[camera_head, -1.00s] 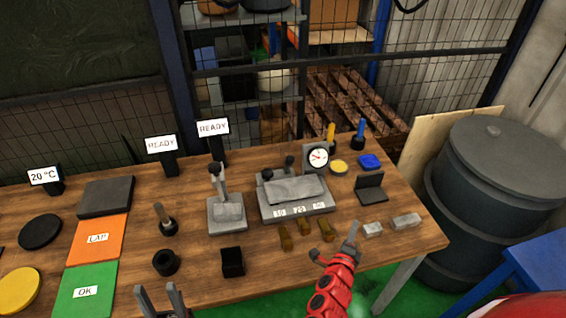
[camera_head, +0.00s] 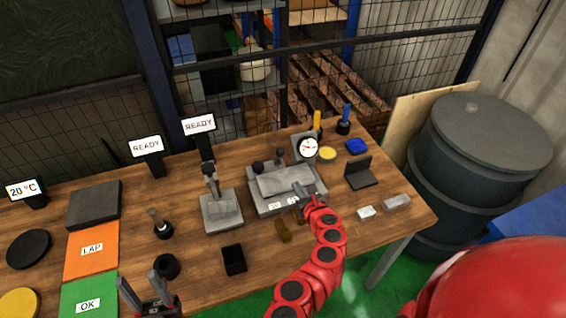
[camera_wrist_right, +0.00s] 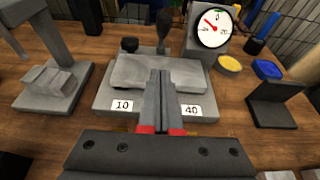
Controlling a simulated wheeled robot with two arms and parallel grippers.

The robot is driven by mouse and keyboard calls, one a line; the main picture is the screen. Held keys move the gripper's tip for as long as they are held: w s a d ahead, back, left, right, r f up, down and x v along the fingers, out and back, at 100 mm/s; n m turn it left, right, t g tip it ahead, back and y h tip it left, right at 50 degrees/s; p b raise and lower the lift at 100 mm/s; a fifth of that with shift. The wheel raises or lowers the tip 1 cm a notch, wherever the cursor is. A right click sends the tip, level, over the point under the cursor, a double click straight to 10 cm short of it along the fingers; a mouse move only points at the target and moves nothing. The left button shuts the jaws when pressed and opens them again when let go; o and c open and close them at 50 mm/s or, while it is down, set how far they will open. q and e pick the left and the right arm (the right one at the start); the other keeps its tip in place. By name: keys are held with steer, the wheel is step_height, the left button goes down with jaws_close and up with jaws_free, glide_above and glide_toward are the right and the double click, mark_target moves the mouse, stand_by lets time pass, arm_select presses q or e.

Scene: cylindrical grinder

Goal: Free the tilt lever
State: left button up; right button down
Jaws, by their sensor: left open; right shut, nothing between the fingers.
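A grey fixture (camera_head: 262,207) with a flat grey block (camera_head: 285,181) on top stands at the middle of the bench; it also fills the middle of the right wrist view (camera_wrist_right: 105,98). Behind the block stand a short black knob (camera_wrist_right: 129,45) and a taller dark-handled lever (camera_wrist_right: 163,30). I cannot tell for certain which is the tilt lever. My right gripper (camera_head: 301,189) is shut and empty; its fingertips (camera_wrist_right: 160,76) are over the fixture's front, in front of the lever. I cannot tell whether they touch the block. My left gripper (camera_head: 141,282) is open and empty at the front edge.
A dial gauge (camera_head: 308,147) stands behind the fixture's right end. A grey stand (camera_head: 221,212) is to its left, a dark angled holder (camera_head: 361,180) to its right. A black square cup (camera_head: 234,260) and small brass pieces (camera_head: 283,229) lie in front.

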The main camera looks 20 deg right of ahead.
steer(key=p, duration=0.1)
glide_toward(280, 158)
steer(key=w+f, duration=0.2)
steer(key=f, duration=0.1)
steer(key=shift+f, duration=0.2)
steer(key=shift+w+r+p, duration=0.5)
steer(key=shift+w+p, duration=0.05)
steer(key=shift+w, duration=0.3)
steer(key=shift+w+a+r, duration=0.15)
steer(key=shift+w+r, duration=0.1)
steer(key=shift+w, duration=0.6)
